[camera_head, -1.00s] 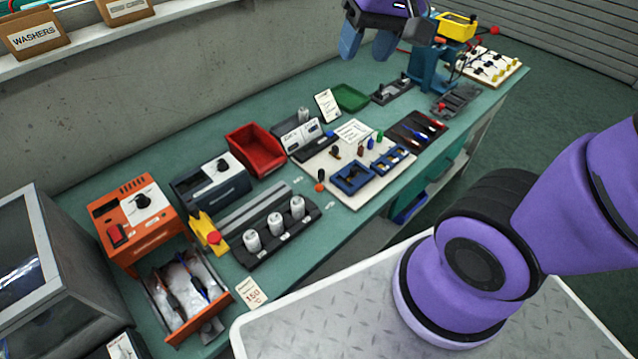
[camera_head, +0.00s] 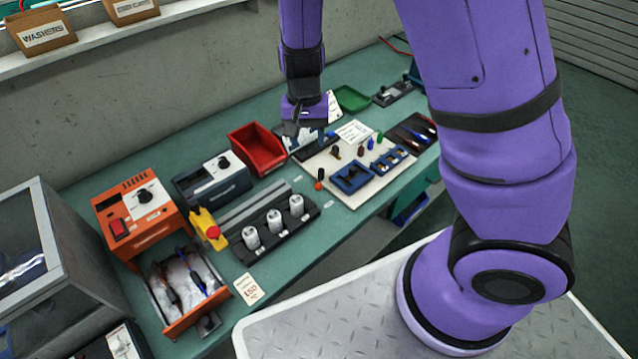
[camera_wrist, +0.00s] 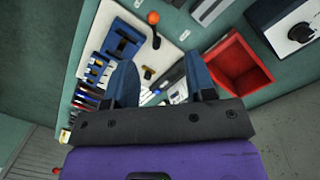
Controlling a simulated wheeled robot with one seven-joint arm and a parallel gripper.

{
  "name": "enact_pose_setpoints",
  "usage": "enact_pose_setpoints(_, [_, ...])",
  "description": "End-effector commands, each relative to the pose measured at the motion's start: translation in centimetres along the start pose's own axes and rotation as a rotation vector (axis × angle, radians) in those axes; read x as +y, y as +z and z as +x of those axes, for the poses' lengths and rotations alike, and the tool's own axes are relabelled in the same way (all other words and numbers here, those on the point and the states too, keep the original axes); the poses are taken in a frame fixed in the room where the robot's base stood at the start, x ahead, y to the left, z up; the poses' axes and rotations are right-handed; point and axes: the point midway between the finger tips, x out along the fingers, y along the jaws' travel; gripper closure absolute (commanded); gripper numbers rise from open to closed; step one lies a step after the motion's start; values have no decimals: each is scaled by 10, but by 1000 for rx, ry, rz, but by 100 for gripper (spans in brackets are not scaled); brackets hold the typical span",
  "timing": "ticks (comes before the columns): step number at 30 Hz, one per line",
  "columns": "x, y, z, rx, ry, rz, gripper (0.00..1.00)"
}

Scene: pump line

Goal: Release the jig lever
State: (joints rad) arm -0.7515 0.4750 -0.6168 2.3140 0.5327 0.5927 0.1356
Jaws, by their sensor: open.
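A small lever with an orange ball knob and black stem (camera_head: 319,186) stands at the left edge of the white board (camera_head: 345,195). It also shows in the wrist view (camera_wrist: 153,18), near the top, with the stem standing up from the board. A blue jig frame (camera_head: 352,177) sits beside it on the board, and it appears in the wrist view (camera_wrist: 122,42). My gripper (camera_head: 302,126) is open and empty above the back of the board.
A red bin (camera_head: 257,148) stands left of the gripper. A dark block with several white cylinders (camera_head: 275,222) and an orange box (camera_head: 140,205) are further left. A second blue frame (camera_head: 390,160) lies on the board. Bare green bench shows along the front edge.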

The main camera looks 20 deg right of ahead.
Motion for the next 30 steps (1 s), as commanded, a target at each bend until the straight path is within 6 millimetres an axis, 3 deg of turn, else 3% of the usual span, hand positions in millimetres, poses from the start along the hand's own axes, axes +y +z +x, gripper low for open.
enact_pose_setpoints(1, [-2, -2, 14, 8, 35, 9, 50])
enact_pose_setpoints(6, [-5, -11, 43, 48, 112, 43, 50])
enact_pose_setpoints(17, [-4, -19, 67, 81, 157, 65, 50])
enact_pose_setpoints(30, [8, -24, 137, 78, 157, 67, 50])
